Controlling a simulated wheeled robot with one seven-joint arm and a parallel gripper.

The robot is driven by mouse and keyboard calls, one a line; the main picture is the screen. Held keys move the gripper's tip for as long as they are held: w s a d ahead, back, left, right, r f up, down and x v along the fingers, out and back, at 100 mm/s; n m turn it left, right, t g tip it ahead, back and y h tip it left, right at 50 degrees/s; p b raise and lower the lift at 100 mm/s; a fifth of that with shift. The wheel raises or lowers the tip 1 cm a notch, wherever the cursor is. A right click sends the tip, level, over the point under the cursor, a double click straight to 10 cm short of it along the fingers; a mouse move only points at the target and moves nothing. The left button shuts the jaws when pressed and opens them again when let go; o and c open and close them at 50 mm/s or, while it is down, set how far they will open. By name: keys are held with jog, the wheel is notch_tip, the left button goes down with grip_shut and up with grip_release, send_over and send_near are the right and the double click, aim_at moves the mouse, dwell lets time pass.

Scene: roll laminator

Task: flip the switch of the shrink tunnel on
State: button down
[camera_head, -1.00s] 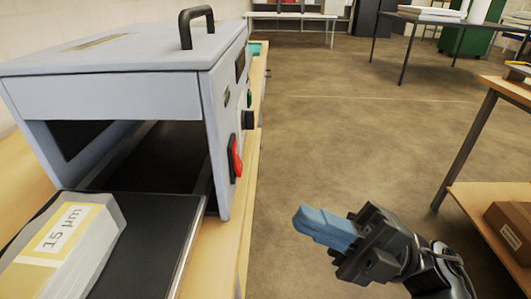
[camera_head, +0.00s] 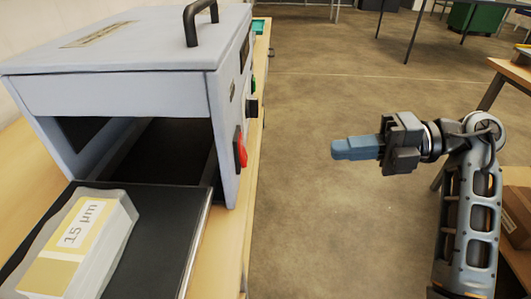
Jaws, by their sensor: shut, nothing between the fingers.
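The shrink tunnel (camera_head: 110,95) is a grey box with an open mouth and a black handle on top, standing on a wooden bench at the left. On its right side face is a red switch (camera_head: 240,149), seen at a steep angle; whether it is on or off cannot be told. A black knob (camera_head: 252,109) and a green part (camera_head: 252,84) sit farther back on that face. My gripper (camera_head: 334,149) is shut and empty, its blue fingers pointing left toward the switch. It is apart from the switch, over the open floor to its right.
The wooden bench edge (camera_head: 232,235) runs beneath the side face. A shelf with a cardboard box (camera_head: 517,215) stands at the right. The floor between is clear.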

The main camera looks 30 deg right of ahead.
aim_at(246, 158)
jog(key=shift+a, duration=0.1)
jog(key=x, duration=1.4)
jog(key=shift+f+p, duration=0.1)
jog(key=shift+p, duration=0.2)
jog(key=shift+w+a+f, duration=0.1)
jog(key=shift+a+f, duration=0.05)
jog(key=shift+a, duration=0.05)
